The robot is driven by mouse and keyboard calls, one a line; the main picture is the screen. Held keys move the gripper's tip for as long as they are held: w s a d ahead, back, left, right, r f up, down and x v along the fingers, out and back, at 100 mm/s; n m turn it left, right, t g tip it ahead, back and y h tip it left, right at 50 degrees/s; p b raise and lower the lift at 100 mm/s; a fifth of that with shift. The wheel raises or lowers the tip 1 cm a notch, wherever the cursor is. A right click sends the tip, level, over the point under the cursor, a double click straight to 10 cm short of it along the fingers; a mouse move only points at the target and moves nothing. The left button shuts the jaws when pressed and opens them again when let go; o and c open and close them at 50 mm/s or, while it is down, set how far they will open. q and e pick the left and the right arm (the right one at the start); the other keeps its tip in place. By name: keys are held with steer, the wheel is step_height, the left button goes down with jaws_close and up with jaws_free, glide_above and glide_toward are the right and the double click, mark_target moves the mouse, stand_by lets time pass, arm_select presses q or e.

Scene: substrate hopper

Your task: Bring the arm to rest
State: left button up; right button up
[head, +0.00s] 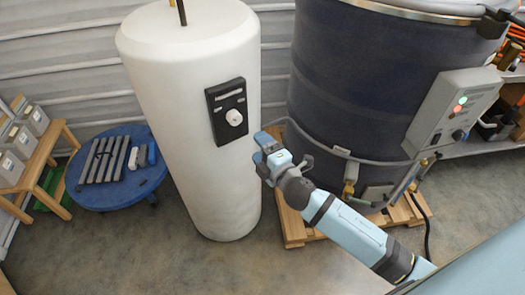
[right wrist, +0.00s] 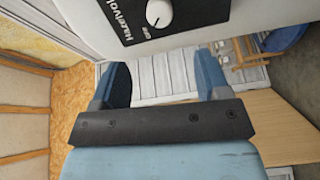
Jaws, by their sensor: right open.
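My right arm (head: 345,225) reaches in from the lower right in the head view. Its gripper (head: 268,150) is in front of the gap between a white cylinder (head: 190,120) and a dark blue drum (head: 345,80). In the right wrist view the two blue fingers (right wrist: 162,80) stand wide apart with nothing between them. The black panel (head: 228,110) with a white knob is on the white cylinder, to the left of the gripper. The knob (right wrist: 159,13) shows at the top of the right wrist view, beyond the fingers. My left gripper is not in view.
The drum stands on a wooden pallet (head: 295,228) and carries a grey control box (head: 455,105) with lights. A blue round stand (head: 118,193) holds several grey bars. A wooden rack (head: 40,165) with bins is at far left. Floor is clear in the front left.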

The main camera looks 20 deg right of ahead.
steer(key=shift+s, duration=0.4)
steer(key=s+a+f+m+g+p, duration=0.1)
steer(key=s+f+m+g+p, duration=0.2)
steer(key=s+m, duration=0.4)
steer(key=s+f+m+g+p, duration=0.3)
steer(key=s+f+m+p, duration=0.2)
steer(key=s, duration=0.9)
steer(key=f+m, duration=0.1)
steer(key=m, duration=0.2)
steer(key=shift+a+f+g+p, duration=0.25)
steer(key=shift+a+g+p, duration=0.1)
steer(key=shift+g+p, duration=0.05)
